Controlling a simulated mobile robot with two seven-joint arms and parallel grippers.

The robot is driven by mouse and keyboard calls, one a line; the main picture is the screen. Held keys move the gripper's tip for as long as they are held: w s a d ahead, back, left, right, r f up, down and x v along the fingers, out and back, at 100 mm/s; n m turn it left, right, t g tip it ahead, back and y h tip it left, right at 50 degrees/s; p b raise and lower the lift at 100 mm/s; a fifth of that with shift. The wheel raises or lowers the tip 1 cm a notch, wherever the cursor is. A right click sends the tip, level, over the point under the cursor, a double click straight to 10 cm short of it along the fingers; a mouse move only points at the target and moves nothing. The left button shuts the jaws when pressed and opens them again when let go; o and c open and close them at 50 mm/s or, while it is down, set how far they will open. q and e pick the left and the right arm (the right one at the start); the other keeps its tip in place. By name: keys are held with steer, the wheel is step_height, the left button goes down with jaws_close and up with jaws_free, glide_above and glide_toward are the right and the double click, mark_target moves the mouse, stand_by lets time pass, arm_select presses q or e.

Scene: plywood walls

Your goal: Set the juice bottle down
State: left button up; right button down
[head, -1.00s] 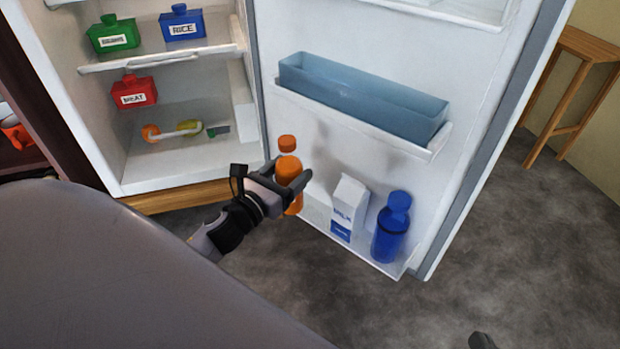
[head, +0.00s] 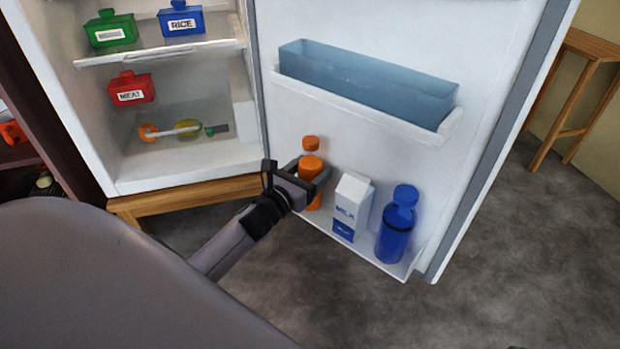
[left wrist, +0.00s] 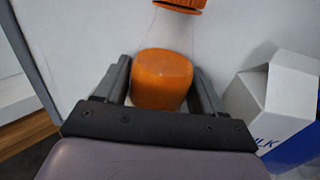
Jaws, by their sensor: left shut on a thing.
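The orange juice bottle (head: 312,170) stands close to upright at the left end of the fridge door's lower shelf (head: 385,265), left of the milk carton. My left gripper (head: 308,183) is shut around the bottle. In the left wrist view the orange bottle (left wrist: 162,80) sits between the two fingers, with its orange cap at the top edge. The bottle's base is partly hidden by the gripper, so I cannot tell whether it touches the shelf floor. My right gripper is not in view.
The milk carton (head: 351,207) and a blue bottle (head: 397,225) stand to the right on the same shelf. A pale blue bin (head: 365,85) sits on the door shelf above. The open fridge compartment (head: 190,110) holds labelled containers at left.

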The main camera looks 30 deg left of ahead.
arm_select(q)
steer(key=shift+f, duration=0.15)
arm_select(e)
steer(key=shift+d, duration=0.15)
arm_select(q)
steer(key=shift+f, duration=0.15)
steer(key=o, duration=1.4)
steer(key=shift+f, duration=0.1)
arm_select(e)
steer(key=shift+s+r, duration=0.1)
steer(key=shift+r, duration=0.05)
arm_select(q)
steer(key=shift+s, duration=0.2)
steer(key=shift+s+a+p, duration=0.15)
steer(key=shift+s+p, duration=1.2)
steer(key=shift+s, duration=4.45)
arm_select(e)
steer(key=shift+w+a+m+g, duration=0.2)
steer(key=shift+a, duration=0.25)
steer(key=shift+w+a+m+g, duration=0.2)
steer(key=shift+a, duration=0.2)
